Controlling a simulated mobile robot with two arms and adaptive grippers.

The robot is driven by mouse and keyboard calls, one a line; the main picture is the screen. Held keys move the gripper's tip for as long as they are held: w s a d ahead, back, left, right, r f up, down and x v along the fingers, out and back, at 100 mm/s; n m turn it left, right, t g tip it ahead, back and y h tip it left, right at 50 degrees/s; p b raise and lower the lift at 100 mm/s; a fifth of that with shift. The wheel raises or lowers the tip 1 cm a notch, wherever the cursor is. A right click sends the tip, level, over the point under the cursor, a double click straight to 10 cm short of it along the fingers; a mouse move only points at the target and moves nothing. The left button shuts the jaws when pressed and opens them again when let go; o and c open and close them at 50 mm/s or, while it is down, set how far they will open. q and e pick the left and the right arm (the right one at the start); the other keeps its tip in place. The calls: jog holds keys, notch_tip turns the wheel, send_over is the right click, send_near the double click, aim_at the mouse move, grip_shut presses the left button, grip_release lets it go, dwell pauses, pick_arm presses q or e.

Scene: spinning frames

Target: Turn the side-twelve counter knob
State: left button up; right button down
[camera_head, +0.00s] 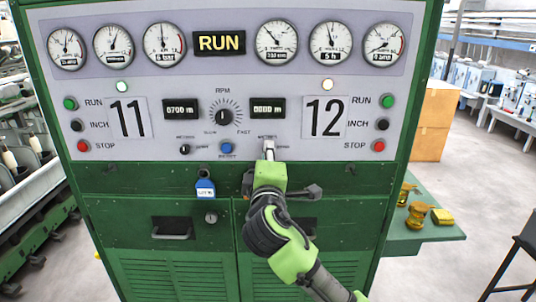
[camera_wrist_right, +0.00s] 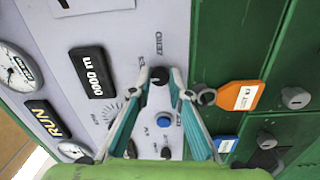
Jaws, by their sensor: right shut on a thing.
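The side-twelve counter knob is a small black knob (camera_wrist_right: 159,76) on the pale panel, seen between my right gripper's fingertips in the wrist view. My right gripper (camera_head: 268,149) reaches up to the panel below the side-twelve counter display (camera_head: 265,108) and is shut on this knob. In the head view the fingers and hand hide most of the knob. The display also shows in the wrist view (camera_wrist_right: 92,72) and seems to read 0000 m. The large number 12 (camera_head: 324,117) is to the right. My left gripper is not in view.
The side-eleven counter knob (camera_head: 185,149), a blue button (camera_head: 227,148) and the RPM dial (camera_head: 226,116) are left of my gripper. An orange tag (camera_wrist_right: 240,95) and a blue padlock-like tag (camera_head: 205,188) hang below the panel. A green side shelf (camera_head: 420,236) holds brass-coloured items.

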jog(key=shift+f, duration=0.1)
jog(key=c, duration=1.9)
grip_release()
jog(key=shift+a, duration=0.1)
jog(key=s, duration=1.2)
jog(key=shift+f, duration=0.2)
